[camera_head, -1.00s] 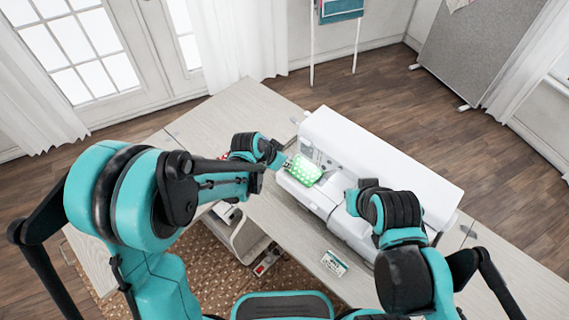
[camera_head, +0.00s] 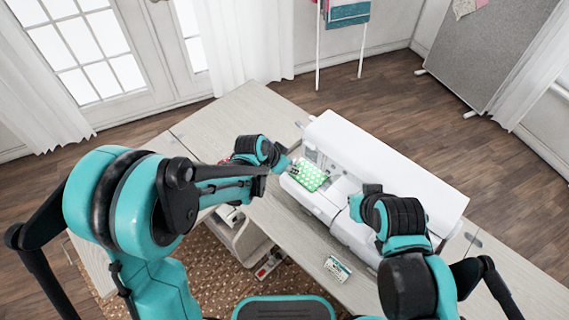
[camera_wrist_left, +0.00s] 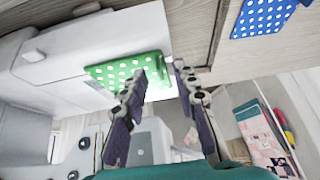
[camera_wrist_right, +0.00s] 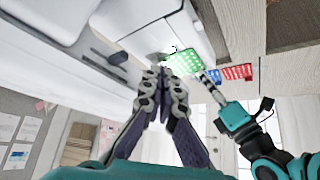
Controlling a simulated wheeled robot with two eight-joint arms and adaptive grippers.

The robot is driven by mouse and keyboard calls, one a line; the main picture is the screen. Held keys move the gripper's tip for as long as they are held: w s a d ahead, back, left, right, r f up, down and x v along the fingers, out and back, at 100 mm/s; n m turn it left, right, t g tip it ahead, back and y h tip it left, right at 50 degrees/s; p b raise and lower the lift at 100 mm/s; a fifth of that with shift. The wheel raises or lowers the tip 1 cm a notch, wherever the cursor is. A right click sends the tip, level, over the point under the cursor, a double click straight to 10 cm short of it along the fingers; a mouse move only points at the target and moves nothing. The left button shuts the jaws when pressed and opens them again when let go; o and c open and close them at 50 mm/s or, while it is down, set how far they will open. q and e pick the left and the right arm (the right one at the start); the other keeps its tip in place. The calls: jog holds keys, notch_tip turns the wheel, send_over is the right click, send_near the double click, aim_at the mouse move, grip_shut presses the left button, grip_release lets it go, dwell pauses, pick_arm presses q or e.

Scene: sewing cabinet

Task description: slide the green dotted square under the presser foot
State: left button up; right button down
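The green dotted square (camera_head: 310,177) lies flat on the bed of the white sewing machine (camera_head: 400,172), towards its left end. It also shows in the left wrist view (camera_wrist_left: 115,72) and the right wrist view (camera_wrist_right: 185,63). My left gripper (camera_wrist_left: 171,66) is at the square's outer edge, with a small gap between its fingertips; one fingertip overlaps the edge in the view. My right gripper (camera_wrist_right: 160,73) is shut and empty, in front of the machine to the right of the square. The presser foot is too small to make out clearly, and contact with the square cannot be told.
A blue dotted square (camera_wrist_left: 264,17) and a red dotted square (camera_wrist_right: 238,71) lie on the wooden table away from the machine. A small card (camera_head: 337,268) lies near the table's front edge. An open compartment with patterned items (camera_wrist_left: 262,135) is below the table edge.

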pick_arm(q)
jog(key=v, duration=1.1)
jog(key=shift+s+a+r, duration=0.15)
jog(key=shift+r, duration=0.05)
jog(key=s+a+r+n+t+y, duration=0.1)
jog(key=s+a+n+y, duration=0.1)
jog(key=s+a+n, duration=0.2)
jog(key=s+a+r+n+t+y, duration=0.1)
jog(key=s+a+n, duration=0.4)
jog(key=s+a, duration=0.5)
jog(key=shift+s+a+r+t+y, duration=0.3)
jog(key=shift+a+r+y, duration=0.05)
jog(key=shift+a+y, duration=0.5)
